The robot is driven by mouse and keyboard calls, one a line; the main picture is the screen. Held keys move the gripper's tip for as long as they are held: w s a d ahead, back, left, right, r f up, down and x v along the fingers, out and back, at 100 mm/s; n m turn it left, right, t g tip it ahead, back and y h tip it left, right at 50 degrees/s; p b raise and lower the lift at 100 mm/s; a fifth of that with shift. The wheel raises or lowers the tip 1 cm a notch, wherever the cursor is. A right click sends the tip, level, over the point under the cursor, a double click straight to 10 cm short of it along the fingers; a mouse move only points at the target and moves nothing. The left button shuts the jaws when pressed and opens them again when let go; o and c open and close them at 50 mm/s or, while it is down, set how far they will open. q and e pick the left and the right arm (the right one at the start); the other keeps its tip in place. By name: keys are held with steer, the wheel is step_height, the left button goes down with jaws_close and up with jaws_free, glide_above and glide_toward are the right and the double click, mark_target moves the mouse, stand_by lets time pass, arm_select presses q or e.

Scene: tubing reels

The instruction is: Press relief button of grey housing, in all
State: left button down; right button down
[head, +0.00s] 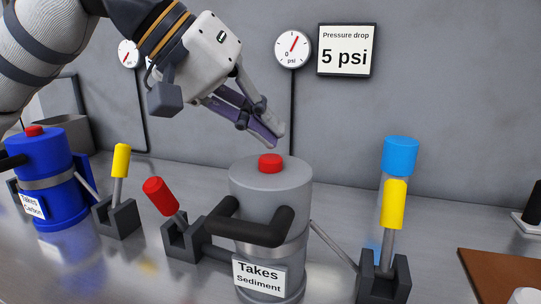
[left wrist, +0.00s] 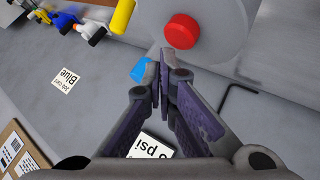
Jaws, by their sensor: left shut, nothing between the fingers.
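The grey housing (head: 270,190) stands upright in the middle of the head view, with a label reading "Takes Sediment". Its red relief button (head: 270,163) is on top of the lid. The button also shows in the left wrist view (left wrist: 181,31), just beyond the fingertips. My left gripper (head: 274,140) is shut and empty, tilted down. Its fingertips are close above the button, and I cannot tell whether they touch it; in the head view a small gap shows. In the left wrist view the fingers (left wrist: 163,65) are together. My right gripper is not in view.
A blue housing (head: 45,165) with a red button stands at the left. A red-handled valve (head: 160,195) and yellow-handled valves (head: 122,160) (head: 395,205) flank the grey housing. A blue-capped cylinder (head: 400,155) is behind right. A sign (head: 347,50) reads "5 psi" beside a gauge (head: 293,48).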

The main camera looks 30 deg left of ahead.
mark_target(266, 155)
arm_select(q)
steer(key=shift+f, duration=0.35)
steer(key=shift+f, duration=0.55)
stand_by(0.7)
steer(key=shift+r, duration=0.95)
steer(key=shift+r, duration=0.1)
steer(key=shift+r, duration=2.45)
